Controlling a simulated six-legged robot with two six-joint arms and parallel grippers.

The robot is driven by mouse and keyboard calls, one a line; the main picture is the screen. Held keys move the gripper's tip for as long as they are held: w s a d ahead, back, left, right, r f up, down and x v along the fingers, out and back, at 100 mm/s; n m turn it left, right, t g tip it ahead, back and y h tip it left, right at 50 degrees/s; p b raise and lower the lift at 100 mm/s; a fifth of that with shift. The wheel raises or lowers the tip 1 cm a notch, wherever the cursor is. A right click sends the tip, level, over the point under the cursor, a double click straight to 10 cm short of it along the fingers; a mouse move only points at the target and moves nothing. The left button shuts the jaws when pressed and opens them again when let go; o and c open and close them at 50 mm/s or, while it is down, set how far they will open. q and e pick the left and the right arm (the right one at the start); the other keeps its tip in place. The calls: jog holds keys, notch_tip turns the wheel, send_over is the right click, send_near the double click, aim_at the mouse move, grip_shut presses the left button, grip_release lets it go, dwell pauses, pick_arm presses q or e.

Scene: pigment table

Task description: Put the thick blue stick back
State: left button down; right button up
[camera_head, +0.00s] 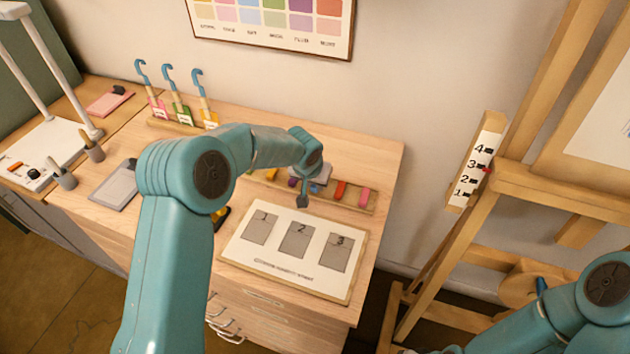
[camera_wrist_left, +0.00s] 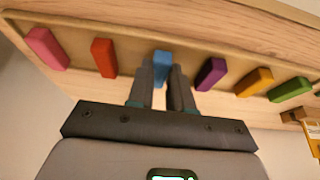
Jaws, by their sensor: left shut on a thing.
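The blue stick (camera_wrist_left: 162,60) shows between the fingertips of my left gripper (camera_wrist_left: 163,72) in the left wrist view. The gripper is shut on it, and the fingers hide its lower part. It is in line with the other sticks of the wooden tray (camera_wrist_left: 120,33), between the red stick (camera_wrist_left: 103,57) and the purple stick (camera_wrist_left: 211,73). Whether it touches the tray floor I cannot tell. In the head view my left gripper (camera_head: 304,191) is over the tray (camera_head: 373,208), and a bit of blue stick (camera_head: 314,188) shows beside it. My right gripper is out of view.
A pink stick (camera_wrist_left: 47,48), an orange stick (camera_wrist_left: 254,81) and a green stick (camera_wrist_left: 290,89) also lie in the tray. A numbered board (camera_head: 290,275) lies in front of it. Three hooked tools (camera_head: 169,90) stand at the back left. An easel (camera_head: 500,180) stands at right.

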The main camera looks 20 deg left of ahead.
pick_arm(q)
jog(key=shift+f, duration=0.3)
jog(key=c, duration=0.9)
grip_release()
jog(key=shift+c, duration=0.2)
jog(key=shift+r, duration=0.1)
